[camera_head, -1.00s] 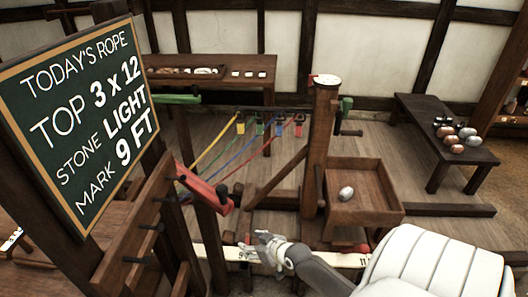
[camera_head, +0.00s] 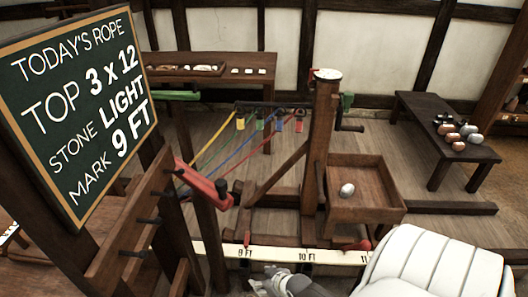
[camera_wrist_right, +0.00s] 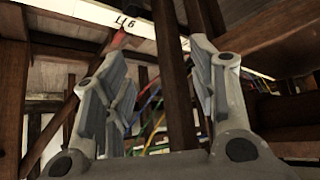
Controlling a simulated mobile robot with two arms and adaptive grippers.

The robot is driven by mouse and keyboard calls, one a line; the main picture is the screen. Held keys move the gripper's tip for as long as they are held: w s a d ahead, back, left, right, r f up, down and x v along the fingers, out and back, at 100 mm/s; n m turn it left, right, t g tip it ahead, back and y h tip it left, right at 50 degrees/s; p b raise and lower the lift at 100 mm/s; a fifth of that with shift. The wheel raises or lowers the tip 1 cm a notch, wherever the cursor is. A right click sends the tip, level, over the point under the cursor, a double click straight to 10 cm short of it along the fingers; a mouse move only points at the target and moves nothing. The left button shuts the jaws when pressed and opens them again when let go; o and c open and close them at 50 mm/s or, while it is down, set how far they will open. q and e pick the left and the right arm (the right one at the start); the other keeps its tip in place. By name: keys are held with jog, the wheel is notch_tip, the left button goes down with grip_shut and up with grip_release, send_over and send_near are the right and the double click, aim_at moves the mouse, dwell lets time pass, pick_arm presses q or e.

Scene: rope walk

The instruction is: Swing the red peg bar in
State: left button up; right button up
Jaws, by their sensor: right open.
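The red peg bar (camera_head: 204,184) sticks out from the dark wooden post at left centre in the head view, slanting down to the right. A dark knob (camera_head: 221,187) stands near its right end. My right gripper (camera_head: 262,282) is at the bottom edge of the head view, below and to the right of the bar and apart from it. In the right wrist view its fingers (camera_wrist_right: 155,85) are spread with nothing gripped; a dark post shows beyond them. A small red patch shows behind the fingers there; I cannot tell what it is. My left gripper is not in view.
A white marked rail (camera_head: 275,252) crosses just above my right gripper. Coloured strands (camera_head: 235,145) run from the bar's side to hooks at the back. A wooden box (camera_head: 365,195) holds a pale stone (camera_head: 347,190). A chalkboard (camera_head: 80,110) stands at left.

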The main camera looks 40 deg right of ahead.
jog(key=w+d+r+n+t, duration=0.1)
jog(key=w+d+r+n, duration=0.2)
jog(key=r+n, duration=0.3)
jog(key=w+d+r+n+t+h, duration=0.1)
jog(key=w+d+r+n, duration=0.25)
jog(key=r+n, duration=0.2)
jog(key=w+d+r+n+t, duration=0.1)
jog(key=w+d+r+n, duration=0.15)
jog(key=r+n, duration=0.3)
notch_tip(320, 180, up, 11)
jog(key=w+a+n+t+b, duration=0.1)
jog(key=w+n+t, duration=0.1)
jog(key=n, duration=0.9)
jog(key=n+y, duration=0.3)
jog(key=n, duration=0.6)
send_near(222, 183)
jog(key=shift+p+x, duration=0.35)
jog(key=shift+x, duration=5)
grip_shut()
